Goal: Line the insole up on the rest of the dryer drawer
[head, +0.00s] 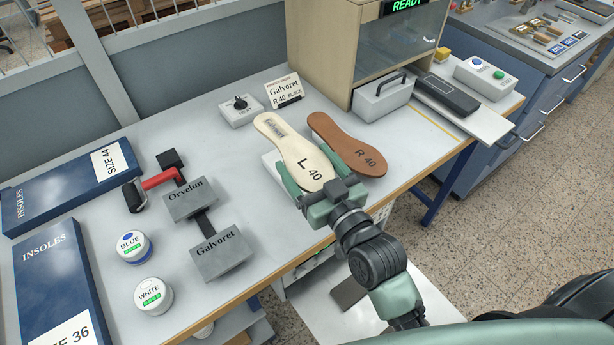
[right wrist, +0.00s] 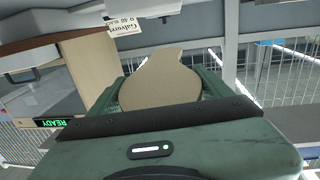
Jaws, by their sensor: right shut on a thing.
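In the right wrist view, the insole (right wrist: 160,80) shows plain beige between the fingers. A brown insole (head: 346,142) marked "R 40" lies just to the right. The dryer (head: 325,45), a beige cabinet with a clear front, reads "READY". A grey box with a black handle (head: 383,97) is at its front; I cannot tell whether it is the drawer. My left gripper is out of view.
A "Galvoret R 40 BLACK" card (head: 283,90) and a knob box (head: 240,110) stand behind the insoles. Two grey stamp blocks (head: 217,256), a red-handled roller (head: 160,180), jars (head: 134,247) and blue insole boxes (head: 55,275) fill the left. Bare tabletop (head: 270,215) lies between.

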